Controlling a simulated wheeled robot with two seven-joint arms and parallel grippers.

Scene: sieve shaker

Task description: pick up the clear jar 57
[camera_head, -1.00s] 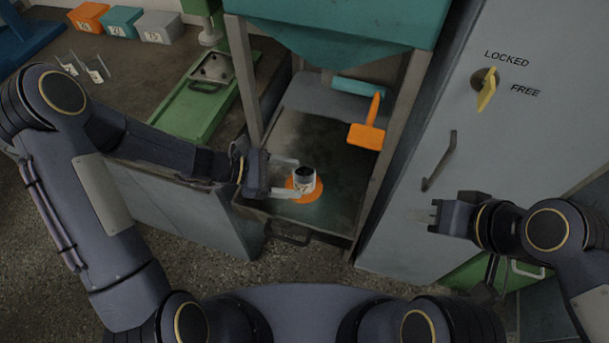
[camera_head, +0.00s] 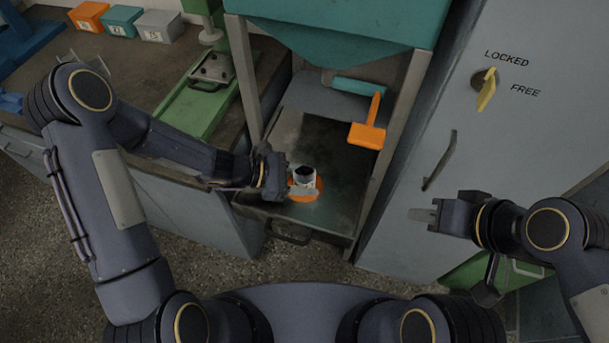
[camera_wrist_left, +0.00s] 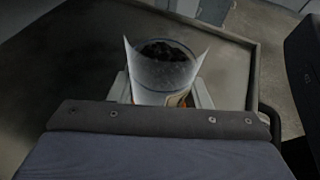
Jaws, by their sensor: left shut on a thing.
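The clear jar 57 (camera_head: 305,175) stands upright on an orange round pad (camera_head: 319,186) in the metal tray under the teal hopper. It holds dark granules and has a pale label; its number is too small to read. My left gripper (camera_head: 300,186) reaches in from the left and is shut on the jar. In the left wrist view the jar (camera_wrist_left: 163,68) sits between the fingers, its dark contents showing from above. My right gripper (camera_head: 422,215) hangs empty in front of the grey cabinet; its fingers look close together.
Frame posts (camera_head: 400,125) flank the tray. The grey cabinet (camera_head: 410,180) stands at right. Numbered bins (camera_head: 160,27) and a green stand (camera_head: 205,100) are at left.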

